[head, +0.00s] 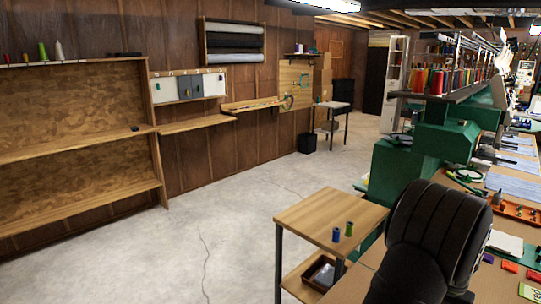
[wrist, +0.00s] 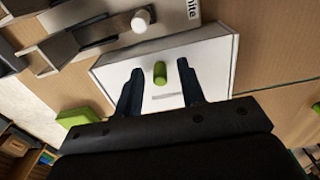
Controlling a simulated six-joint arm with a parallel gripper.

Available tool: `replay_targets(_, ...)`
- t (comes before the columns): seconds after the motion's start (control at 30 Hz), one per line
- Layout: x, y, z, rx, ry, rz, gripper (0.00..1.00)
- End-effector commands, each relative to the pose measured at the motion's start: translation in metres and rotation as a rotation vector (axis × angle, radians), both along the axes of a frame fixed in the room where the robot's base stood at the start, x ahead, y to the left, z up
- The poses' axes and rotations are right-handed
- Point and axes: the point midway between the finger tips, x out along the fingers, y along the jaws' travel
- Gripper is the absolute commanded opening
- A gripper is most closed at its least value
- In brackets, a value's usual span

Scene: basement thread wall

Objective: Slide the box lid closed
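In the wrist view a shallow white box (wrist: 215,52) lies below my gripper, with a pale rim along its far side. I cannot tell how far the lid is slid. The near part of the box is hidden by my gripper. I cannot make out the box clearly in the head view.
A lime-green block (wrist: 78,118) sits left of the box. A white cylinder (wrist: 141,20) and grey holders (wrist: 75,45) stand beyond it. In the head view, a small wooden table (head: 320,212) holds two spools. A green machine (head: 425,150) stands behind; the concrete floor (head: 225,215) is clear.

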Motion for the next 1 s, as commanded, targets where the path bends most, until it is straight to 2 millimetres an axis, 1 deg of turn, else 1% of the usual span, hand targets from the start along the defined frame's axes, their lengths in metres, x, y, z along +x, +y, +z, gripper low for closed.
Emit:
replay_targets(0.4,0.0,-0.001,0.048,-0.002,-0.002,0.0,0.36)
replay_targets(0.5,0.0,-0.001,0.055,-0.002,-0.002,0.0,0.36)
replay_targets(0.6,0.0,0.0,0.059,-0.001,-0.001,0.0,0.36)
replay_targets(0.87,0.0,0.0,0.059,-0.001,-0.001,0.0,0.36)
replay_targets(1.0,0.0,0.0,0.065,-0.002,-0.002,0.0,0.36)
